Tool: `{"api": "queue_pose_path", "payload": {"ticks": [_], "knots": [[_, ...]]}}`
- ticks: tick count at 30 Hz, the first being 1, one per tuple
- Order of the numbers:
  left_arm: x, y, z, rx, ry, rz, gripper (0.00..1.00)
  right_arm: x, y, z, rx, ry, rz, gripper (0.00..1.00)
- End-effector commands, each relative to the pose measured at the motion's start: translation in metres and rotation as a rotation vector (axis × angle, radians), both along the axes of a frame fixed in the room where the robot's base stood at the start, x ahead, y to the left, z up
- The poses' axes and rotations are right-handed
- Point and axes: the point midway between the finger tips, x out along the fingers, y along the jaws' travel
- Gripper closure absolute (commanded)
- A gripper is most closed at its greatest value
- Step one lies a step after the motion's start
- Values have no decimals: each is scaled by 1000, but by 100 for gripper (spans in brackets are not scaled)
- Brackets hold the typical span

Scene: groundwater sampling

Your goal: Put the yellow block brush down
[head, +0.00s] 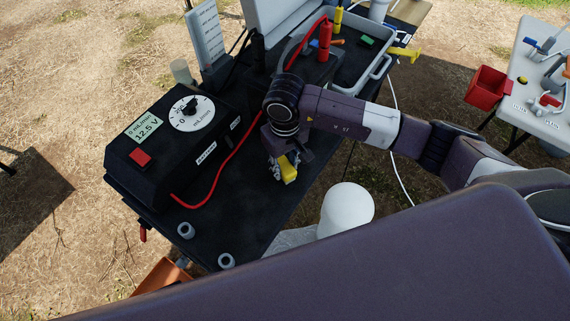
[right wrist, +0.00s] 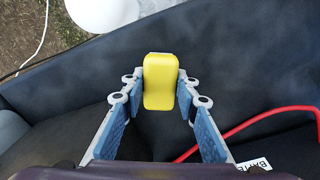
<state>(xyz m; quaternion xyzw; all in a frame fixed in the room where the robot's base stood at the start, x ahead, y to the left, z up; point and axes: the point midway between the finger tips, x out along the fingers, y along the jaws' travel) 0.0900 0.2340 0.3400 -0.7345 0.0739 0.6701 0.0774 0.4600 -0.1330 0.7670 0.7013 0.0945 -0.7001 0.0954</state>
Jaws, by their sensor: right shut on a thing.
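The yellow block brush (head: 287,169) shows at the tip of my right gripper (head: 282,172) in the head view, over the black bench top (head: 250,222). In the right wrist view the yellow brush (right wrist: 159,82) sits between the two fingertips of my right gripper (right wrist: 161,88), which are shut on its sides. I cannot tell whether the brush touches the bench top. Its underside is hidden. My left gripper is not in view.
A black pump controller (head: 180,140) with dial stands left of my right gripper, its red cable (head: 232,165) looping close by. A grey tray (head: 376,75) lies behind. A white rounded object (head: 346,208) stands at the bench's right edge. The bench's front part is mostly clear.

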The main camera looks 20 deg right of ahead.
Motion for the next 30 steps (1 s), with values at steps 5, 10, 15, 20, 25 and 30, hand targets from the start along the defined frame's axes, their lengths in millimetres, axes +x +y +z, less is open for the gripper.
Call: {"api": "queue_pose_path", "payload": {"ticks": [5,10,15,20,25,30], "knots": [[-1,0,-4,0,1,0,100,0,0,-2,0,0,0,68],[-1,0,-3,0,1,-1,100,0,0,-2,0,0,0,54],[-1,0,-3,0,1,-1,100,0,0,-2,0,0,0,54],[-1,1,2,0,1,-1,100,0,0,2,0,1,0,54],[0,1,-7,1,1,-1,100,2,-1,27,-1,-8,2,54],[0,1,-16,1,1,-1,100,2,0,65,0,-8,1,54]]}}
